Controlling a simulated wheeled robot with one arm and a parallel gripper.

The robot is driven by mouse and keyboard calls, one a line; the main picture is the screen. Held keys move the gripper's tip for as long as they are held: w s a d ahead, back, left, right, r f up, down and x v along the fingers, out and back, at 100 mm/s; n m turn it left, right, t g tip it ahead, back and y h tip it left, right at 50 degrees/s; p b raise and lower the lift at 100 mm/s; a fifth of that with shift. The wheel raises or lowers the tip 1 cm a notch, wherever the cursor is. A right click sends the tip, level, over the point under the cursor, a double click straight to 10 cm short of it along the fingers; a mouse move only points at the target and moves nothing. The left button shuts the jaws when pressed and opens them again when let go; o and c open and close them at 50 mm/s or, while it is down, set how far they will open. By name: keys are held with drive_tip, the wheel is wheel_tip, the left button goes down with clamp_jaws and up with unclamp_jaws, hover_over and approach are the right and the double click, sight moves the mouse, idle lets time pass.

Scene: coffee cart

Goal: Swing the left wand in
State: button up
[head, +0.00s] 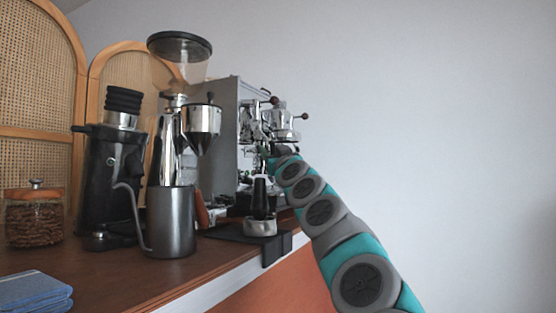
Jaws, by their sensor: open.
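The espresso machine (222,135) stands at the far end of the counter and is seen from its left side, with a silver side panel. Chrome group parts (278,121) with dark knobs stick out at its front. The left wand cannot be picked out clearly among the small chrome parts below them. My gripper (271,158) is at the end of my teal and grey arm, close in front of the machine, below the group parts. It is small and partly hidden by my arm. It is open, and I see nothing held in it. Whether it touches the wand cannot be told.
A steel kettle (172,222), a black grinder (110,175) and a chrome grinder with a hopper (180,46) stand nearer on the wooden counter (125,280). A portafilter (262,197) stands on a black mat (272,250) at the counter edge. The right side is free.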

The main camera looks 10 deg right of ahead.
sight(274, 152)
drive_tip(key=shift+s+d+f, duration=0.1)
drive_tip(key=shift+s+d, duration=0.05)
drive_tip(key=shift+s, duration=0.45)
drive_tip(key=shift+s+f, duration=0.15)
drive_tip(key=shift+v, duration=2.15)
